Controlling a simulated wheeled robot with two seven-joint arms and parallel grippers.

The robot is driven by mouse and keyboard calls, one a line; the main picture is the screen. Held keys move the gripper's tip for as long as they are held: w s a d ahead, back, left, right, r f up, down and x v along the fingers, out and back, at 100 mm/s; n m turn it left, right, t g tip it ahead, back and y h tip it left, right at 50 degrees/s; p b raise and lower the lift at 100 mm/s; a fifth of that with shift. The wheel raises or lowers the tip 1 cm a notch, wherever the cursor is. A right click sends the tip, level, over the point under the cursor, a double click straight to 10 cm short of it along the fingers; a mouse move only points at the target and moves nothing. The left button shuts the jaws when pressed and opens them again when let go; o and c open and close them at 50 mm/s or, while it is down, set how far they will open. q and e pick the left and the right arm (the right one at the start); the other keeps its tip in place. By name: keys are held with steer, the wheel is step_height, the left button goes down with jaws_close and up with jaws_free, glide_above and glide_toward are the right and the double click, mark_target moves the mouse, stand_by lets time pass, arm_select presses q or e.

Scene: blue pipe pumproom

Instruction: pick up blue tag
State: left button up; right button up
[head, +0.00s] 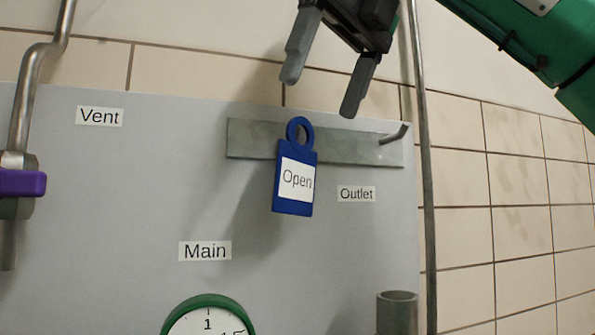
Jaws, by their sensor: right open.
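The blue tag (295,205) hangs on a grey metal rail (356,150) fixed to a grey panel. It has a ring at its top and a white label reading "Open". The hook under its ring is hidden or too small to tell. My right gripper (317,97) is above the tag and the rail, with its two grey fingers spread apart and pointing down. Nothing is between the fingers, and they appear apart from the tag. My left gripper is not in view.
A bare hook (396,134) sticks out at the rail's right end. A vertical pipe (424,190) runs right of the panel. A purple-handled valve (22,183) is at the left. A green-rimmed gauge (207,302) and a short pipe (397,312) are below.

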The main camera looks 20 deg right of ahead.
mark_target(301, 159)
steer(key=x, duration=0.4)
steer(key=shift+w+f, duration=0.15)
steer(key=shift+f, duration=0.05)
steer(key=shift+a+f, duration=0.15)
steer(key=shift+f, duration=0.3)
steer(key=shift+w+x, duration=0.15)
steer(key=shift+x, duration=0.95)
steer(key=shift+w+x, duration=0.2)
steer(key=shift+x, duration=0.9)
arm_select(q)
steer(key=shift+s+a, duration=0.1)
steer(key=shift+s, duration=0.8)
arm_select(e)
steer(key=shift+s, duration=0.2)
steer(key=shift+w, duration=0.1)
steer(key=c, duration=1.1)
